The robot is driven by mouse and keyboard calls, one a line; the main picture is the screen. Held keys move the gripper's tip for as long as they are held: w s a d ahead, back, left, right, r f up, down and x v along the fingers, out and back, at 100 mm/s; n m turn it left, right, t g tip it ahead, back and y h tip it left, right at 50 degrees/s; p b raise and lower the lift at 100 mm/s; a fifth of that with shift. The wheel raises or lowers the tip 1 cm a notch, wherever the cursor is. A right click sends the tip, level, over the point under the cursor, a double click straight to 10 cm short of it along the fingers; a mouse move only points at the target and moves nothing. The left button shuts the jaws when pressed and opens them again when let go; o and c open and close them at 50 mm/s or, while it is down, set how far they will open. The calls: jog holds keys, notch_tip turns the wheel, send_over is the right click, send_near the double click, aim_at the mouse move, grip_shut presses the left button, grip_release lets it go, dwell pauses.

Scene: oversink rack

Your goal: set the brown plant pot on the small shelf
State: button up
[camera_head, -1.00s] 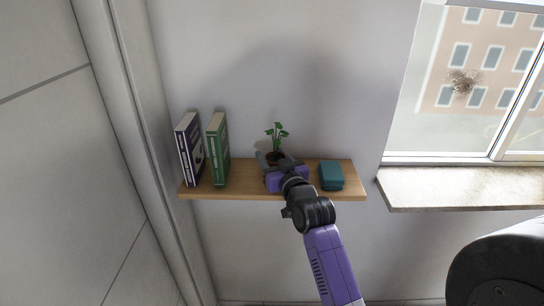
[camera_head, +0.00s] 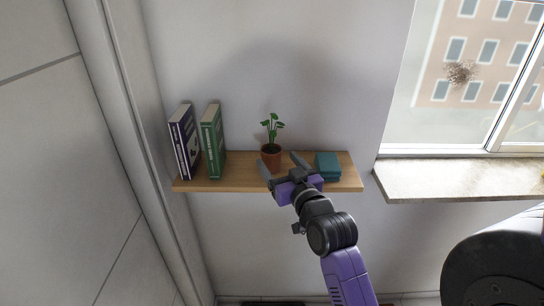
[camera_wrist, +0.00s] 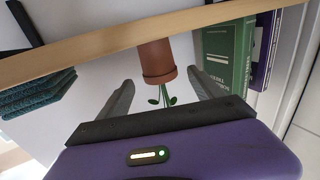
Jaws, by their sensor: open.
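The brown plant pot (camera_head: 271,158), with a small green plant (camera_head: 272,127) in it, stands upright on the small wooden shelf (camera_head: 237,178).
A dark book (camera_head: 185,145) and a green book (camera_head: 212,142) stand at the shelf's left end. A window sill (camera_head: 450,180) is farther right. The shelf is bare between the green book and the pot.

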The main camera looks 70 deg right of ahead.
jog(key=s+a+f+n+t+y, duration=0.1)
jog(key=s+a+f+y, duration=0.15)
jog(key=a, duration=0.55)
jog(key=s+a+f+n+y, duration=0.1)
jog(key=a+f+n, duration=0.1)
jog(key=a+f, duration=0.35)
jog(key=s+a+f+n+t+y, duration=0.1)
jog(key=a+y, duration=0.1)
jog(key=a, duration=0.7)
jog(key=s+a+f+n+y, duration=0.1)
jog(key=s+a+n+y, duration=0.4)
jog(key=s+a, duration=0.8)
jog(key=shift+a+f+y, duration=0.25)
jog(key=shift+a+y, duration=0.65)
jog(key=shift+y, duration=0.25)
jog(key=shift+s, duration=0.1)
